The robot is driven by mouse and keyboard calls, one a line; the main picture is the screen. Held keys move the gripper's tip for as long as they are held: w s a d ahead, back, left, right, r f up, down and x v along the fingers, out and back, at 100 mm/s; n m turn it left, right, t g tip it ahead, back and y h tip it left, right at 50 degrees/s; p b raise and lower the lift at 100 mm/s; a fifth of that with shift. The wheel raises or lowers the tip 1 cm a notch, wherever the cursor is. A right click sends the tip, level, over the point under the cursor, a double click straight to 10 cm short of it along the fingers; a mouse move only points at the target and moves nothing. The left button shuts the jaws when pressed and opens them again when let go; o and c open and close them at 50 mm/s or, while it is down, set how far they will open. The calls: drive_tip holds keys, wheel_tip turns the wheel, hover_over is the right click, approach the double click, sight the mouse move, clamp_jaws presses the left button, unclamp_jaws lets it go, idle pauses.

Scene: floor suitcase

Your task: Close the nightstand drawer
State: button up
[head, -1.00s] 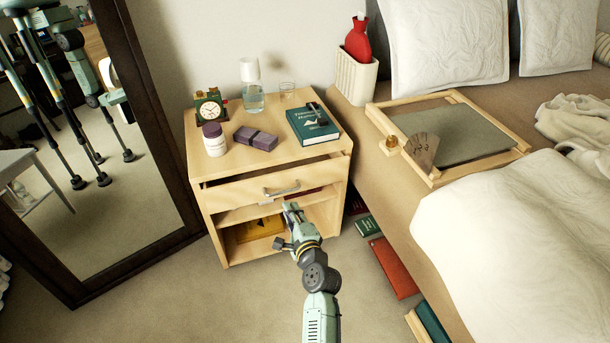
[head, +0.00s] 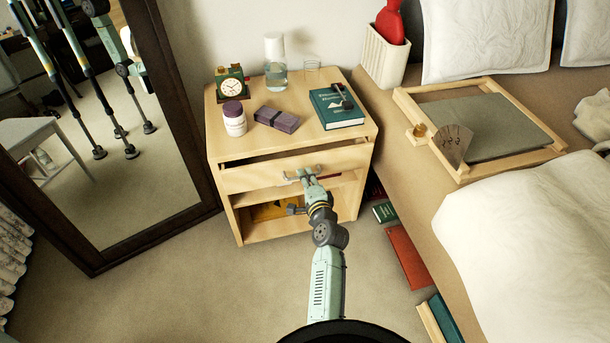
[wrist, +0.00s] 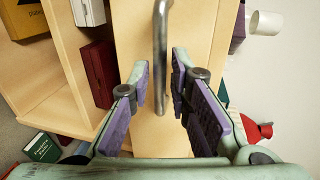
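The wooden nightstand (head: 229,143) stands between the mirror and the bed. Its drawer (head: 244,180) is partly open, with a dark gap above its front. The metal handle is mostly hidden behind my gripper (head: 304,174) in the head view. In the wrist view the handle (wrist: 160,50) runs between the two spread fingers of my gripper (wrist: 163,78). The fingers are open, one on each side of the handle, and not closed on it. The drawer front (wrist: 185,20) lies just beyond the fingertips.
A clock (head: 230,85), a white bottle (head: 235,122), a purple box (head: 276,119), a carafe (head: 276,76) and a green book (head: 337,108) stand on top. The mirror (head: 170,150) is at left, the bed (head: 410,180) at right.

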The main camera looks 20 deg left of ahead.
drive_tip(key=shift+w+a+f, duration=0.15)
drive_tip(key=shift+w+a, duration=0.25)
drive_tip(key=shift+w, duration=0.15)
drive_tip(key=shift+c, duration=0.5)
clamp_jaws()
